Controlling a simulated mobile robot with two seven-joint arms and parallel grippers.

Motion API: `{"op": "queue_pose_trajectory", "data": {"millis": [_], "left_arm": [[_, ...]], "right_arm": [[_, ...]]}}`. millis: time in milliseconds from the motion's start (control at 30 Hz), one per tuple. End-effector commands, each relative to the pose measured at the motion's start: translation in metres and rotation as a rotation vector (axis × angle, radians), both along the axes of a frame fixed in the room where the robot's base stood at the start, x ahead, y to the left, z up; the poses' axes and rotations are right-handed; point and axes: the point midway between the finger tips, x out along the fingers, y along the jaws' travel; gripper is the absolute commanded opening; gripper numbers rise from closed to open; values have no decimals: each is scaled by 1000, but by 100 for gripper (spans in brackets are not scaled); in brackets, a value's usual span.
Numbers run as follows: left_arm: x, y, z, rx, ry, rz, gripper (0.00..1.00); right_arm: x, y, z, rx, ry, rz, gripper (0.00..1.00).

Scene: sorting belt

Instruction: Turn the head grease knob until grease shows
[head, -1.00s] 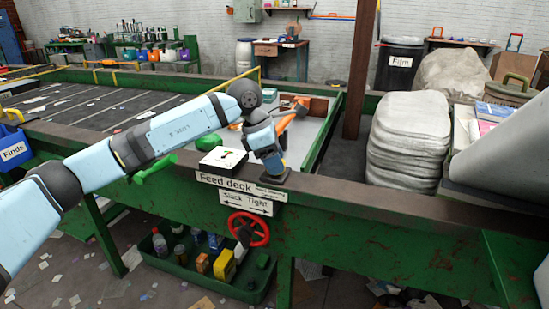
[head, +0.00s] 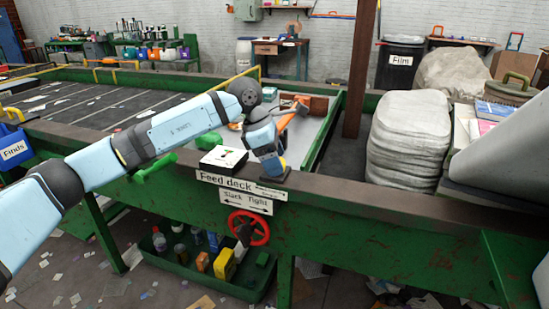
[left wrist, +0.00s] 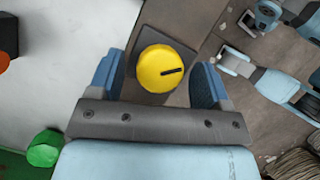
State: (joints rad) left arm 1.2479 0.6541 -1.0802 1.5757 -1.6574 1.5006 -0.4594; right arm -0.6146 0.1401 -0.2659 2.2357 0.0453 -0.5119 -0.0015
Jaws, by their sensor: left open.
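The grease knob is a yellow round knob (left wrist: 165,69) with a black line on its face, on a dark square base. In the left wrist view it sits between the two blue fingers of my left gripper (left wrist: 158,80). The gripper is open, with a narrow gap on each side of the knob. In the head view the left gripper (head: 268,160) points down at the deck's front rim, and only a yellow sliver shows beside it. A white box (head: 222,158) with a small green and black mark on top stands left of it. I make out no grease.
A "Feed deck" sign (head: 226,181) and a "Slack Tight" sign (head: 246,201) hang below, above a red handwheel (head: 249,228). A green handle (head: 154,167) is to the left. A stack of pale sacks (head: 408,137) stands at the right. An orange-handled tool (head: 290,115) lies behind the gripper.

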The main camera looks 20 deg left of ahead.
Motion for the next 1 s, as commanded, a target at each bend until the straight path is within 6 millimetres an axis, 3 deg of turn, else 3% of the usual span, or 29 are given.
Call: {"op": "queue_pose_trajectory", "data": {"millis": [167,267,733,1000], "left_arm": [[0,2,6,-1,-1,0,72],[-2,7,19,0,-2,1,72],[-12,43,110,0,-2,1,72],[-14,51,127,0,0,1,72]], "right_arm": [[0,0,1,-1,0,0,43],[0,0,3,-2,0,1,43],[-1,-4,3,-23,16,-3,43],[-2,-4,-2,-27,27,-4,43]]}}
